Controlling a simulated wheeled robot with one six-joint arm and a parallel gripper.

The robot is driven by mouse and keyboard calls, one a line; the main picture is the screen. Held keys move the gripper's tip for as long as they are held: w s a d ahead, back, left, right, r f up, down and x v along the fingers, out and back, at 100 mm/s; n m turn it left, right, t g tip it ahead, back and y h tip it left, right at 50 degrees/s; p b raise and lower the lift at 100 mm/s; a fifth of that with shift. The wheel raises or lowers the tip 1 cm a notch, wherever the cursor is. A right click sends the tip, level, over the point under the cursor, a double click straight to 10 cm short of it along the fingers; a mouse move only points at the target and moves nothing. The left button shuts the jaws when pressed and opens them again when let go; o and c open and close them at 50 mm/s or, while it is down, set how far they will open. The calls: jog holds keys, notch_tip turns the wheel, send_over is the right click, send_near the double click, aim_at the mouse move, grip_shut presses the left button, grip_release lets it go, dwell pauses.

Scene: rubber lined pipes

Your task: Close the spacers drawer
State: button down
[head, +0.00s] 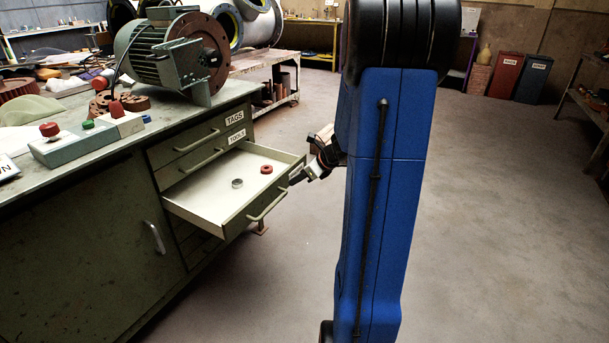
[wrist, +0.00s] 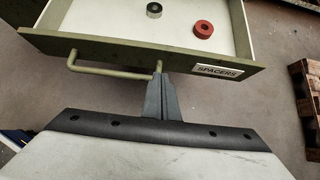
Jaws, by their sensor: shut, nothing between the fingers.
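The spacers drawer (head: 215,195) is pulled out from the green workbench cabinet, below the drawers marked TAGS and TOOLS. Its front carries a bar handle (wrist: 112,70) and a SPACERS label (wrist: 217,71) in the wrist view. A grey ring (head: 237,183) and a red ring (head: 266,169) lie inside it. My gripper (head: 293,180) is at the right side of the drawer front in the head view. In the wrist view my gripper (wrist: 160,76) is shut and empty, its tips close to the handle's right end. I cannot tell whether they touch.
An electric motor (head: 170,55) and a control box (head: 85,138) with buttons stand on the bench top. The floor right of the drawer is open. A wooden pallet (wrist: 306,90) shows at the right edge of the wrist view.

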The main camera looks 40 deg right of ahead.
aim_at(278, 182)
jog(key=w, duration=0.1)
jog(key=w+a, duration=0.1)
jog(key=w, duration=0.1)
jog(key=shift+w+a+f, duration=0.2)
jog(key=shift+w+f, duration=0.2)
jog(key=shift+w+a, duration=0.1)
jog(key=shift+w, duration=0.25)
jog(key=w+a, duration=0.3)
jog(key=w, duration=0.5)
jog(key=w+a, duration=0.3)
jog(key=w, duration=0.5)
jog(key=w+a, duration=0.3)
jog(key=w, duration=0.5)
jog(key=shift+w, duration=0.4)
